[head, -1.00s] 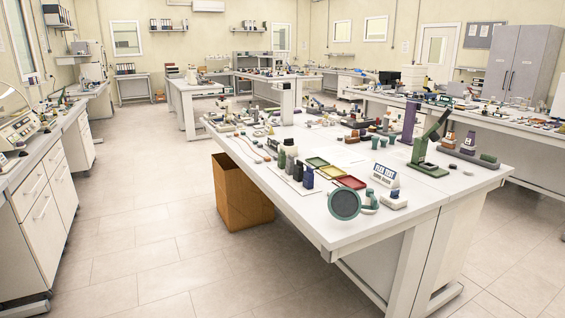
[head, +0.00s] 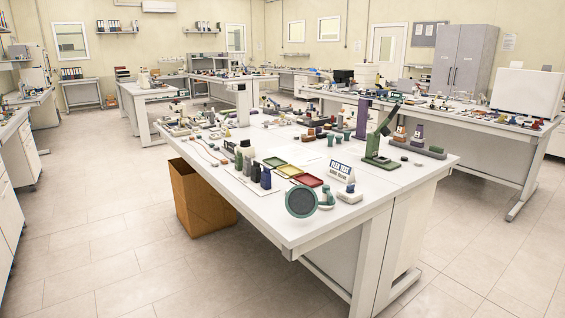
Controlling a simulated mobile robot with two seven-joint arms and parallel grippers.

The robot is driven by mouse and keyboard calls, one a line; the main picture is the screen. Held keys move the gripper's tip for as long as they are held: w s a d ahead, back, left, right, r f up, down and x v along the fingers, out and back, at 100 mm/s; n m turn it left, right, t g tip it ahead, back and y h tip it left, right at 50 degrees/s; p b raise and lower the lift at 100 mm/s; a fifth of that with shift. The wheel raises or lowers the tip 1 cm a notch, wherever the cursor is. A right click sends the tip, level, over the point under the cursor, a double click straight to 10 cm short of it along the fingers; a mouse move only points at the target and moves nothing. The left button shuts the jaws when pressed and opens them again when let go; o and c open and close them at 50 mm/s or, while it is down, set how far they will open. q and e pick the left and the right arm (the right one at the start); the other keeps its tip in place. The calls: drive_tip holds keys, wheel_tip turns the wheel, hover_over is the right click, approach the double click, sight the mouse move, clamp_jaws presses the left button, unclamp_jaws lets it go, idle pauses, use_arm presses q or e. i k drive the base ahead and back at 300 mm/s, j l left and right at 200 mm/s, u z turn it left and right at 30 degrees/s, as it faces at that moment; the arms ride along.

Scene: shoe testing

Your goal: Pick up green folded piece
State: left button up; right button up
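I cannot single out the green folded piece at this distance. Several green things stand on the near white table (head: 250,215). A green tray (head: 274,161) lies flat beside a yellow tray (head: 289,171) and a red tray (head: 308,180). A dark green round disc (head: 300,202) leans near the front edge. Neither of my grippers is in view.
An open brown bin (head: 199,200) is on the floor at the table's left side. Another bench (head: 490,125) runs along the right. The tiled floor (head: 120,240) in front and to the left is clear.

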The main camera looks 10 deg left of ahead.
sight(238, 164)
drive_tip(key=i+j+z, duration=0.1)
drive_tip(key=z, duration=0.3)
drive_tip(key=i+j+z, duration=0.1)
drive_tip(key=j+z, duration=0.5)
drive_tip(key=z, duration=0.15)
drive_tip(key=j+z, duration=0.25)
drive_tip(key=j, duration=0.3)
drive_tip(key=j+z, duration=0.3)
drive_tip(key=j, duration=0.25)
drive_tip(key=j+z, duration=0.1)
drive_tip(key=j, duration=0.45)
drive_tip(key=k+j, duration=0.15)
drive_tip(key=j, duration=0.4)
drive_tip(key=j+z, duration=0.15)
drive_tip(key=j, duration=0.4)
drive_tip(key=k+j, duration=0.2)
drive_tip(key=j, duration=0.35)
drive_tip(key=i+z, duration=0.05)
